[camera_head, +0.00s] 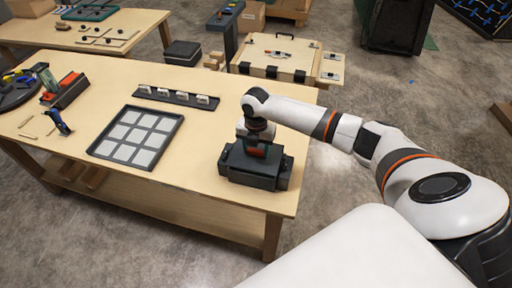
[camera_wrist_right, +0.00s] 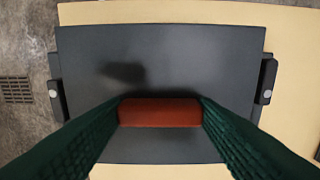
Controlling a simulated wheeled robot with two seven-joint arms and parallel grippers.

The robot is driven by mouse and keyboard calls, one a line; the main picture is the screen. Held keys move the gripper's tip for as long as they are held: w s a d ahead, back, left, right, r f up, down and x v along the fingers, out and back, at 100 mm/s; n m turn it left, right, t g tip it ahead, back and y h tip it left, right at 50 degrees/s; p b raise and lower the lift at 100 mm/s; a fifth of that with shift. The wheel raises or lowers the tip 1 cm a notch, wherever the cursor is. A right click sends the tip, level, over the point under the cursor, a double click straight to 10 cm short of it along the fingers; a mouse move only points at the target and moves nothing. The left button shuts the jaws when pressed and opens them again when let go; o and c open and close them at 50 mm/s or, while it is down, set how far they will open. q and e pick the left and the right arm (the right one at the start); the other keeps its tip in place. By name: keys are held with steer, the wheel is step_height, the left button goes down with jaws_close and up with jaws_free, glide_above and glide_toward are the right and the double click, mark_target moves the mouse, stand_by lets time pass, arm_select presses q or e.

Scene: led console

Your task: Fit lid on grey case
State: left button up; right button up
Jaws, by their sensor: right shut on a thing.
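The dark grey lid (camera_head: 238,163) is on top of the grey case (camera_head: 262,183), near the right end of the table. From these views I cannot tell whether it is fully seated or slightly raised. In the right wrist view the lid (camera_wrist_right: 200,60) is a flat dark panel, roughly lined up with the case. A latch shows at its left (camera_wrist_right: 57,92) and its right (camera_wrist_right: 265,82). My right gripper (camera_head: 257,150) points down, its green fingers shut on the lid's red handle (camera_wrist_right: 160,112). My left gripper is not in view.
A tray with pale squares (camera_head: 136,137) lies left of the case on the table (camera_head: 190,178). A dark strip with white pieces (camera_head: 178,96) lies behind the tray. A wooden box (camera_head: 277,56) stands beyond the table. The table's front and right edges are close to the case.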

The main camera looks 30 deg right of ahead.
steer(key=shift+f, duration=0.25)
steer(key=shift+f+b, duration=0.5)
steer(key=shift+f, duration=0.35)
stand_by(0.7)
steer(key=o, duration=1.1)
step_height(320, 180, up, 11)
steer(key=shift+f+b, duration=0.1)
steer(key=shift+b, duration=1.1)
steer(key=shift+r, duration=0.65)
